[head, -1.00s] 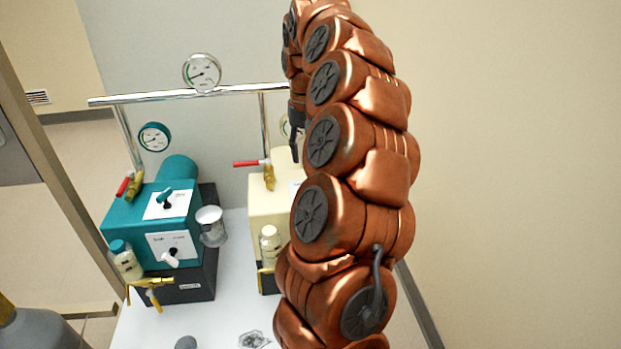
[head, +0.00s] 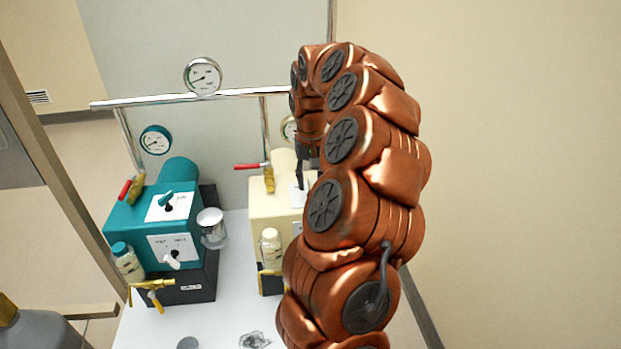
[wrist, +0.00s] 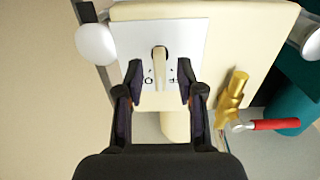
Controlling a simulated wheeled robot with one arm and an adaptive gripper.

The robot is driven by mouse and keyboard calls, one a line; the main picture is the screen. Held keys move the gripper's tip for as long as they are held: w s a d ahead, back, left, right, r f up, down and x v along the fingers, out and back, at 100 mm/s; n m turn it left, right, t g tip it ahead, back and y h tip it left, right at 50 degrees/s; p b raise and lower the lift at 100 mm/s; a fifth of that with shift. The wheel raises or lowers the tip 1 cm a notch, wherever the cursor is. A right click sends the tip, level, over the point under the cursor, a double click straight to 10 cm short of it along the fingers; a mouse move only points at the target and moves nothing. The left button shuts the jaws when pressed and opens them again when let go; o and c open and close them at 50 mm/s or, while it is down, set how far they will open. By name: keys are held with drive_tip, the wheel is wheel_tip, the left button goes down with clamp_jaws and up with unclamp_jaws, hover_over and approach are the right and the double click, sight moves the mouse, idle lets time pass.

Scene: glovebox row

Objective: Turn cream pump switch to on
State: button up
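The cream pump (head: 270,208) stands on the white bench, partly hidden behind my arm in the head view. In the wrist view its cream body (wrist: 245,35) fills the upper middle. The pump switch (wrist: 159,66) is a cream lever on a white plate (wrist: 190,40), pointing toward my gripper. Small marks flank it; I cannot read them surely. My gripper (wrist: 160,82) is open, with one finger on each side of the switch and clear gaps to it. In the head view my gripper (head: 302,178) is over the pump's top, mostly hidden by my arm.
A brass valve with a red handle (wrist: 272,125) lies right of my gripper in the wrist view. A teal pump (head: 150,225) stands left in the head view, with a glass beaker (head: 212,228) beside it. A chrome rail (head: 150,100) with gauges runs behind.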

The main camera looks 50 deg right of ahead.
drive_tip(key=shift+f, duration=0.1)
drive_tip(key=shift+c, duration=0.4)
clamp_jaws()
drive_tip(key=shift+f+m+b, duration=0.15)
drive_tip(key=shift+m+b, duration=0.15)
drive_tip(key=shift+b, duration=0.35)
drive_tip(key=shift+f+b, duration=0.1)
drive_tip(key=shift+b, duration=0.4)
drive_tip(key=shift+m+b, duration=0.8)
drive_tip(key=shift+b, duration=0.2)
drive_tip(key=m+b, duration=0.2)
drive_tip(key=shift+b, duration=0.35)
drive_tip(key=shift+r+m+b, duration=0.2)
drive_tip(key=shift+m+b, duration=0.6)
drive_tip(key=shift+b, duration=0.1)
drive_tip(key=shift+r, duration=0.1)
